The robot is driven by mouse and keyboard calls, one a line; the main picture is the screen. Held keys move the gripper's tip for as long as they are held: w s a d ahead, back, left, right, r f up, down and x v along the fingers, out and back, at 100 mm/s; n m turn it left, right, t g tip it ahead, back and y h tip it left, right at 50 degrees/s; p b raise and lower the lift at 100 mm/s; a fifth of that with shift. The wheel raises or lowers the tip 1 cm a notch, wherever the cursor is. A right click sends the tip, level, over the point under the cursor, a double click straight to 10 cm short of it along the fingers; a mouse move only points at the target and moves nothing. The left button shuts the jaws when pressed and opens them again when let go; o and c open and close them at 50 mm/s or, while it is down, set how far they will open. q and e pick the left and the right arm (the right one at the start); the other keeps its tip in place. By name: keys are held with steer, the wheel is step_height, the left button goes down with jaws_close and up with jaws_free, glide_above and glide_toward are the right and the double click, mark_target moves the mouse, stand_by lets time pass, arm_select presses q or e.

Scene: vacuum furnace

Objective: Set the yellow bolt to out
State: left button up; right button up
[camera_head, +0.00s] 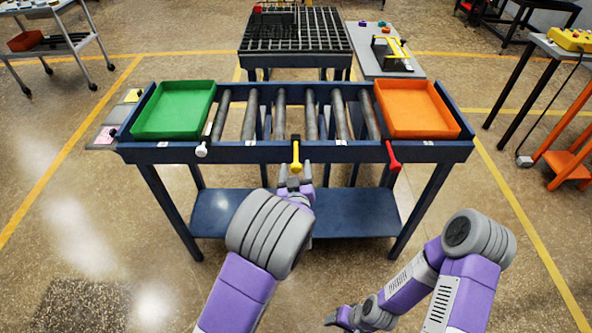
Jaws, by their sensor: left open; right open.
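The yellow bolt (296,157) is a small lever on the front rail of the blue roller table (245,155), at the middle. Its handle hangs down over the front of the rail. My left gripper (294,172) is open just below and in front of the yellow handle; its fingertips are small in view, and I cannot tell if they touch it. My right gripper (332,319) is open and low at the bottom of the view, away from the table, partly hidden by its own arm.
A white lever (202,150) and a red lever (393,160) sit on the same rail, left and right. A green tray (175,108) and an orange tray (418,108) flank the rollers (310,112). A blue lower shelf (350,215) lies below. A grated table (295,35) stands behind.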

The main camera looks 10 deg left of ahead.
arm_select(q)
steer(key=s, duration=0.7)
steer(key=shift+s+d+p, duration=0.25)
steer(key=shift+d+p, duration=0.2)
steer(key=s+a+f+g+h, duration=0.1)
steer(key=s+a+f+g, duration=0.15)
steer(key=f, duration=0.45)
steer(key=s+a+f+g+p, duration=0.1)
steer(key=s+f+g, duration=0.1)
steer(key=f+g, duration=0.3)
steer(key=s+a+f+g+h, duration=0.1)
steer(key=s+a+f+g, duration=0.15)
steer(key=f, duration=0.55)
steer(key=s+d+f+g+h, duration=0.1)
steer(key=s+f+g+h, duration=0.1)
steer(key=s, duration=0.7)
steer(key=s+d+f+m+g+h+p, duration=0.1)
steer(key=s+f+g+h, duration=0.1)
steer(key=s+f+g, duration=0.3)
steer(key=s, duration=0.3)
steer(key=shift+s+d, duration=0.25)
steer(key=shift+s, duration=0.1)
